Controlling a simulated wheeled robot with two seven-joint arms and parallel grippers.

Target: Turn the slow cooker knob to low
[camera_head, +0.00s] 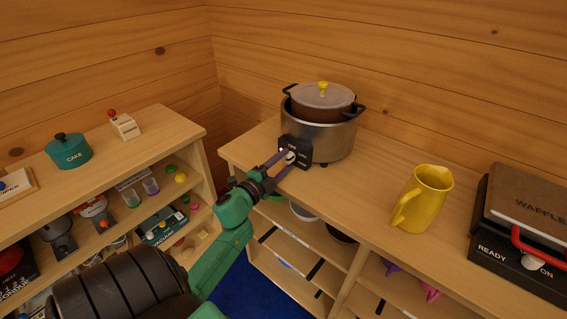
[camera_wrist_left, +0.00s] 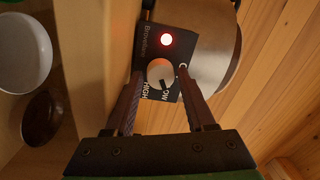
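The slow cooker (camera_head: 325,125) is a silver pot with a grey lid and yellow lid handle, standing on the wooden counter. Its black control panel (camera_head: 302,150) faces my left arm. The pale round knob (camera_wrist_left: 159,71) is on that panel, below a lit red light (camera_wrist_left: 166,40) in the left wrist view. A dark pointer mark shows on the knob's lower side, near the lettering. HIGH is readable; other lettering is partly hidden. My left gripper (camera_head: 289,157) is at the panel, its fingers apart on either side of the knob. Contact with the knob is unclear. My right gripper is out of view.
A yellow pitcher (camera_head: 424,198) and a black waffle maker (camera_head: 520,235) stand farther right on the counter (camera_head: 375,165). Bowls sit on the shelf below. A shelf unit (camera_head: 165,130) at left holds a teal pot (camera_head: 68,151) and small items. The counter between cooker and pitcher is clear.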

